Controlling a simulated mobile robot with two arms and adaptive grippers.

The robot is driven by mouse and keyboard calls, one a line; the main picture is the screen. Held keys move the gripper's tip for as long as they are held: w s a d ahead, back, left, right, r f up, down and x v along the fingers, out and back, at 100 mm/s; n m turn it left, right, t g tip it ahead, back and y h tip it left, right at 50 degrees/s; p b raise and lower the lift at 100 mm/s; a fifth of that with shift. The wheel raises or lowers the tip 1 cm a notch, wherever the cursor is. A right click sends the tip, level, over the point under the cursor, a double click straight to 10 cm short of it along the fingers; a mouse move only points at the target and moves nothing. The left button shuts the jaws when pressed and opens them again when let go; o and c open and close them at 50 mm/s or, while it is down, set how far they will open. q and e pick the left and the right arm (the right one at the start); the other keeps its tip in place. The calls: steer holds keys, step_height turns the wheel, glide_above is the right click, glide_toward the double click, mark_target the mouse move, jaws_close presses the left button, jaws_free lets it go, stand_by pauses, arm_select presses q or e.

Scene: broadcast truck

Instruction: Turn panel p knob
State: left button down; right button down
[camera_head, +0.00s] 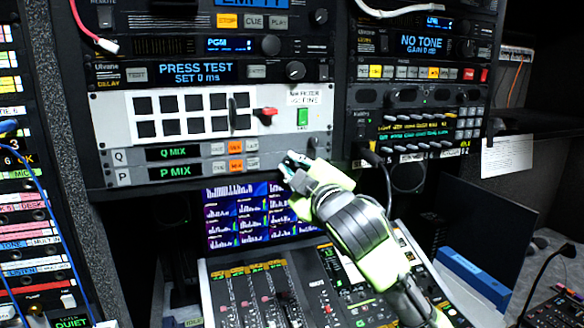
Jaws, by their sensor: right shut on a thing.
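The white panel (274,138) in the rack has two rows at its bottom, Q above and P below. The P row shows a green "P MIX" display (175,171) and small buttons (236,164) to its right. My right gripper (292,164) reaches up from the lower right to the right end of the P row. It is shut there on the panel P knob, which its fingers mostly hide. The knob's angle cannot be seen. A dark Q knob (312,142) shows just above the fingers. My left gripper is not in view.
A red switch (266,115) and a green button (303,117) sit above the rows. Below are a screen (245,215) and a mixing desk (270,290) under my right arm. A cable (389,180) hangs right of my gripper.

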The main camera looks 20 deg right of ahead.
steer(key=m, duration=0.3)
steer(key=shift+f, duration=0.2)
steer(key=m, duration=0.3)
steer(key=shift+a+m, duration=0.1)
steer(key=shift+m, duration=0.3)
steer(key=m+p, duration=0.1)
steer(key=m, duration=0.5)
steer(key=shift+f+h+p, duration=0.1)
steer(key=shift+h+p, duration=0.2)
steer(key=shift+m, duration=0.4)
steer(key=c, duration=2)
jaws_free()
